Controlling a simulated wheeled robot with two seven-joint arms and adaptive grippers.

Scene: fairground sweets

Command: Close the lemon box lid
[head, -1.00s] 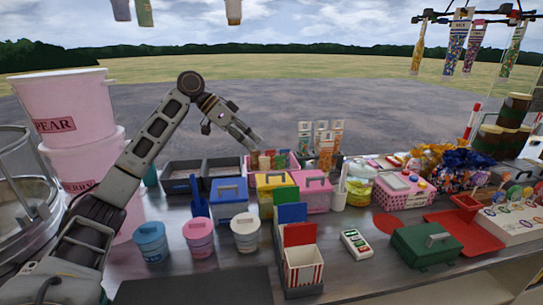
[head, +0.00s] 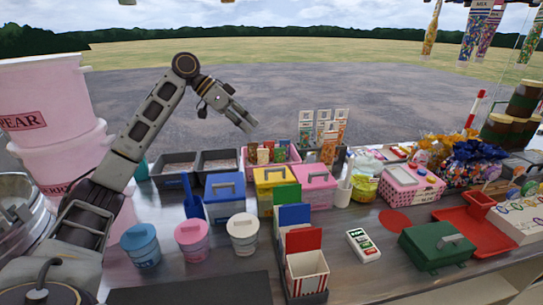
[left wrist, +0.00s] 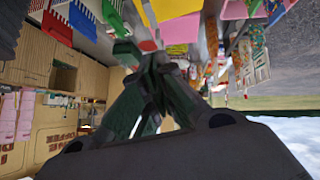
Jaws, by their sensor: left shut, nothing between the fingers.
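The yellow box (head: 267,195), which I take for the lemon box, stands on the counter between a blue box and a pink box. Its yellow lid (head: 271,175) has a grey handle on top; I cannot tell whether it lies fully flat. The box front is partly hidden by green and blue cards. My left gripper (head: 246,122) is shut and empty, in the air beyond and above the boxes, touching nothing. In the left wrist view the gripper (left wrist: 150,75) shows with its fingers together, and a yellow surface (left wrist: 182,28) lies beyond it. My right gripper is not in view.
The blue box (head: 225,205) and pink box (head: 317,190) stand close on either side. A rack of green, blue and red cards with a striped carton (head: 306,275) is in front. Tubs (head: 192,240) stand front left. Dark trays (head: 180,167) lie behind.

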